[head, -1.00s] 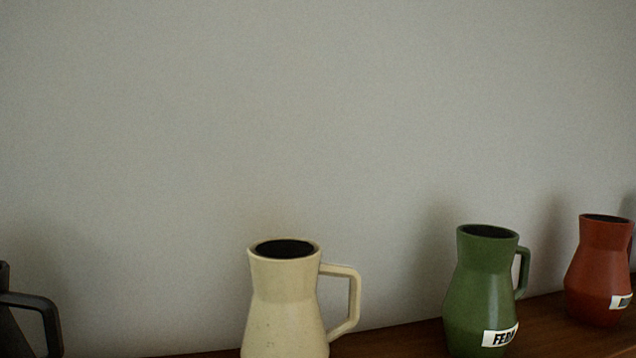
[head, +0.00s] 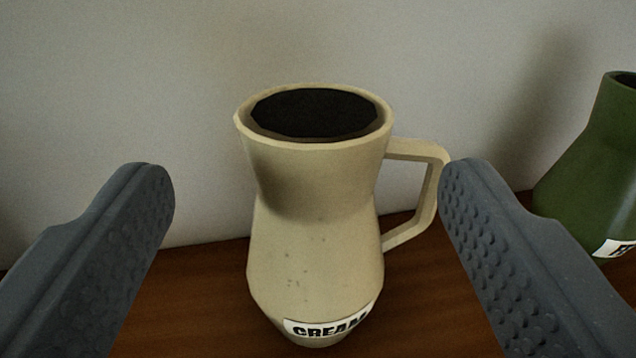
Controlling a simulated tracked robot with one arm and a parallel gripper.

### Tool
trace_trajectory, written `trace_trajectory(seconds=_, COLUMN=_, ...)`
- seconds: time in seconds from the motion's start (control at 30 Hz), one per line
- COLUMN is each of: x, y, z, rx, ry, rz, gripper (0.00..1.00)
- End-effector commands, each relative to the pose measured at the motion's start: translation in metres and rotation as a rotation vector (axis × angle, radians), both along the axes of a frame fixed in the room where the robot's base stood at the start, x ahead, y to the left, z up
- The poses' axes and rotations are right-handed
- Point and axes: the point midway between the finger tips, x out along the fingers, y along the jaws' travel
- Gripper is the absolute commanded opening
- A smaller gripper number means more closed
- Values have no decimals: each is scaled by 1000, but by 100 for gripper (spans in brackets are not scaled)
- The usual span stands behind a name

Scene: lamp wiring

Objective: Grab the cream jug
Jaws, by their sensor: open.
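The cream jug (head: 315,220) stands upright in the middle of the head view. It is pale cream with a dark open top, a label reading "CREAM" low on its front, and an angular handle (head: 431,195) on its right side. My gripper (head: 306,180) is open, with one dark grey ridged finger on each side of the picture. The jug shows between the two fingers, with a clear gap at the left. The right fingertip overlaps the edge of the handle in the picture; I cannot tell whether they touch.
A plain grey wall (head: 200,60) rises behind. The wooden shelf (head: 190,290) is bare left of the cream jug.

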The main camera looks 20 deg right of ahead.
Motion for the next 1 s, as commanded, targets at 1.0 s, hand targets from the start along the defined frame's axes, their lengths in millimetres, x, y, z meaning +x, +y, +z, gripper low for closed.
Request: trace_trajectory(seconds=1.0, x=50, y=-24, z=6, rx=-2, ry=-1, rz=1, gripper=61)
